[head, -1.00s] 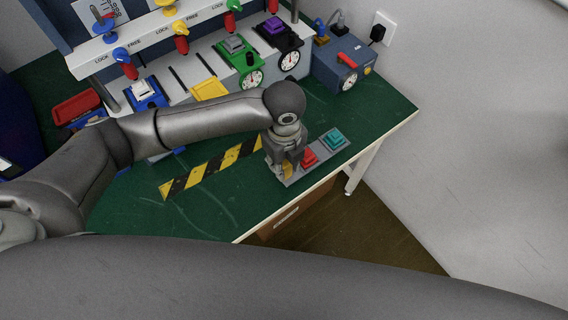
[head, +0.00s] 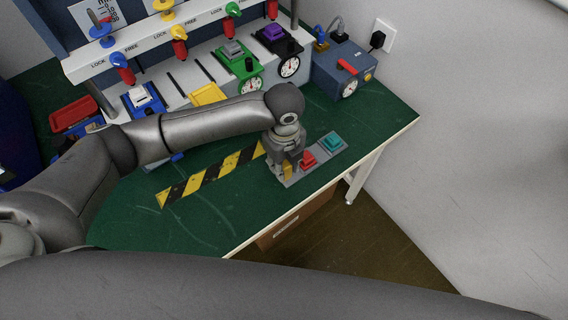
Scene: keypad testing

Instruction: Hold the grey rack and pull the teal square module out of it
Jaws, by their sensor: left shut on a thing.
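The grey rack (head: 319,159) lies on the green bench near its front edge. The teal square module (head: 332,141) sits at the rack's right end. A red module (head: 308,159) sits in the middle of the rack, and a yellow piece (head: 287,170) shows partly at its left end. My left gripper (head: 285,175) points down at the rack's left end and is shut on it, with the fingertips partly hidden. The teal module is clear of this gripper. My right gripper is not in view.
Yellow-black hazard tape (head: 210,174) runs left of the rack. Behind stands a test station with a green unit (head: 240,66), a black unit (head: 278,42) and a blue box (head: 343,68) at the right. A red tray (head: 74,112) is at far left. Bench right of the rack is clear.

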